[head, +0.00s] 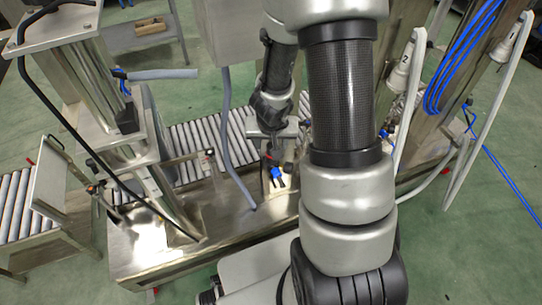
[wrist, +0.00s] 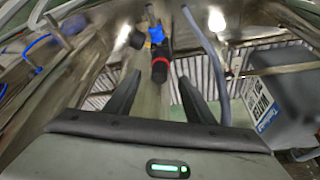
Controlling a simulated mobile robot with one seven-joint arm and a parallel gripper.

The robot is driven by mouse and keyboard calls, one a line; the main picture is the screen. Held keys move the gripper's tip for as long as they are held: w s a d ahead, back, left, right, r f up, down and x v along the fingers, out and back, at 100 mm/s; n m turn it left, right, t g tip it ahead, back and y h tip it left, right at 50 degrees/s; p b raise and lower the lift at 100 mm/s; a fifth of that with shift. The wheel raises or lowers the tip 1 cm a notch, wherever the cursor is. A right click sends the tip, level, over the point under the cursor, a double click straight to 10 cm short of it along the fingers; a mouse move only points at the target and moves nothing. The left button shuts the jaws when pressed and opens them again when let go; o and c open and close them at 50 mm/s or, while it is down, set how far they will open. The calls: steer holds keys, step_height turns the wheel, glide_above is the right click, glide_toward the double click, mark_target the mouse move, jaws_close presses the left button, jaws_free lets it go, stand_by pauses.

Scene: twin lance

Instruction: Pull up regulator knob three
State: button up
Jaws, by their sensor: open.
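A regulator with a black knob (wrist: 160,72), a red ring and a blue fitting (wrist: 156,36) shows at the top middle of the wrist view. In the head view, the blue fitting (head: 277,174) is above the steel base, below my gripper (head: 270,148). In the wrist view my gripper (wrist: 158,80) is open, with its two dark fingers apart. The black knob appears between the fingertips in the picture; I cannot tell how far beyond them it is. No number shows on this knob. My arm covers part of the head view.
A grey hose (head: 232,150) runs down left of my gripper. A roller conveyor (head: 198,135) lies behind. White lances marked 2 (head: 402,72) and 1 (head: 510,38) stand at the right with blue hoses (head: 455,60). A labelled grey box (wrist: 285,100) is right in the wrist view.

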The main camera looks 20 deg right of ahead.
mark_target(271, 147)
steer(key=b+x, duration=0.2)
steer(key=x, duration=0.4)
steer(key=shift+w+f+b, duration=0.2)
steer(key=shift+b, duration=0.1)
